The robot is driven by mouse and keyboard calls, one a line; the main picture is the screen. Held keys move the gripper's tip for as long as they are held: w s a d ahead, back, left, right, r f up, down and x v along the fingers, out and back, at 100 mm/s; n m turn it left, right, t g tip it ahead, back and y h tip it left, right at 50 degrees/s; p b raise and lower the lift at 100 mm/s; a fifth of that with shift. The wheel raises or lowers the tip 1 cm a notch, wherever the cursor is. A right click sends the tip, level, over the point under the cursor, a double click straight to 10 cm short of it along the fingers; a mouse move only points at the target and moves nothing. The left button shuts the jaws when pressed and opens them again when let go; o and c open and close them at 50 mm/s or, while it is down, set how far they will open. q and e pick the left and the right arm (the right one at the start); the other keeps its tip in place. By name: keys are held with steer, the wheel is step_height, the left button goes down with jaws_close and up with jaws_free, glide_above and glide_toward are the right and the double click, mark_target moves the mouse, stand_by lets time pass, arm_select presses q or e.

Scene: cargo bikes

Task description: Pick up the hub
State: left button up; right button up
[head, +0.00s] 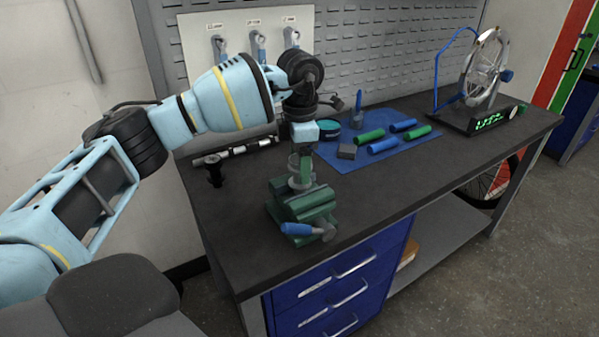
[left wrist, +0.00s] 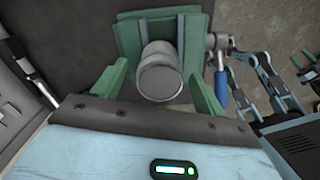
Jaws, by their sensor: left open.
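The hub appears to be the silver-grey cylinder (left wrist: 160,76) standing at the green vise (left wrist: 128,34) in the left wrist view. In the head view this grey cylinder (head: 296,180) shows just above the green vise (head: 303,203), partly hidden by my gripper. My left gripper (head: 304,160) points down over it with green fingers. In the left wrist view my left gripper (left wrist: 158,82) is open, with one finger on each side of the cylinder and visible gaps between. Contact is not seen. My right gripper is not in view.
The vise handle has a blue grip (head: 297,229) at the bench's front. A blue mat (head: 345,160) holds several green and blue cylinders. A wheel stand (head: 480,119) is at the right. A small black part (head: 214,172) stands at the left. The dark bench (head: 400,185) is clear at front right.

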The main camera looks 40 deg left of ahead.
arm_select(q)
steer(key=shift+f, duration=1.1)
steer(key=c, duration=1.2)
steer(key=shift+r, duration=0.15)
steer(key=shift+r, duration=0.5)
step_height(320, 180, up, 2)
steer(key=shift+w+r, duration=0.1)
steer(key=shift+r, duration=0.15)
steer(key=s+d+r, duration=0.1)
steer(key=s+d, duration=1)
steer(key=shift+s+d+r+b, duration=0.15)
steer(key=shift+s+d+b, duration=0.05)
steer(key=shift+b, duration=0.2)
